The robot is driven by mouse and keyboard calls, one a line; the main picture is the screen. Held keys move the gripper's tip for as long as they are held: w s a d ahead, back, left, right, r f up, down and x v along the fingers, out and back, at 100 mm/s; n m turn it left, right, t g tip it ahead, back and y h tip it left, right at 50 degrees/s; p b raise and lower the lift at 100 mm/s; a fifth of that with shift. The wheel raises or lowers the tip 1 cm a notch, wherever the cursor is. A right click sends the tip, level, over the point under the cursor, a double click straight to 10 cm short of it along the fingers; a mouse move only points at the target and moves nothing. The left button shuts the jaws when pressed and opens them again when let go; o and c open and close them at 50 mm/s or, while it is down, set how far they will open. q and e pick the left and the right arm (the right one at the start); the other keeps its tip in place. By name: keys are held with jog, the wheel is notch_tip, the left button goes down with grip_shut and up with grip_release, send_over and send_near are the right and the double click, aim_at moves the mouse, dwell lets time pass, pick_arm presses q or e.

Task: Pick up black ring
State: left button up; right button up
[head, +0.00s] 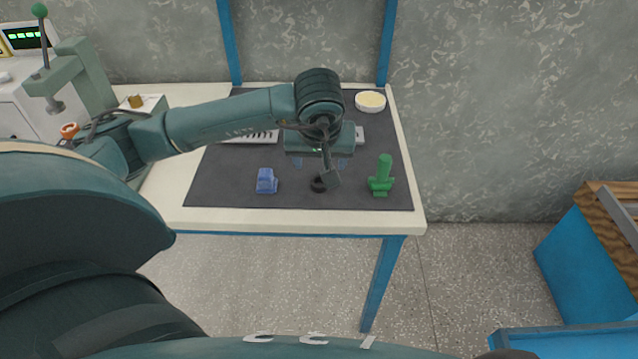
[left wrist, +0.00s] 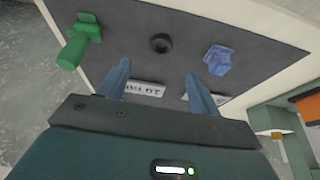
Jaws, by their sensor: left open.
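The black ring (head: 317,185) lies flat on the dark mat near the table's front edge, between a blue part and a green part. In the head view my wrist partly covers it. In the left wrist view the ring (left wrist: 161,43) shows whole, with its hole facing up. My left gripper (head: 320,162) is above the mat, behind the ring in the head view. Its two blue fingers (left wrist: 157,72) are spread apart with nothing between them, and the ring is beyond their tips. My right gripper is not in view.
The blue part (head: 266,181) is left of the ring and the green part (head: 381,176) right of it. A green lever press (head: 82,78) stands at the left. Bare mat (head: 222,185) is at front left.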

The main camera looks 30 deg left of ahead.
pick_arm(q)
send_near(319, 185)
jog(key=shift+w+d+f, duration=0.1)
jog(key=shift+w+f, duration=0.25)
jog(key=shift+f, duration=0.15)
jog(key=shift+p+x, duration=0.35)
jog(key=shift+x, duration=2.25)
jog(key=shift+s, duration=0.15)
jog(key=shift+c, duration=0.5)
jog(key=c, duration=0.9)
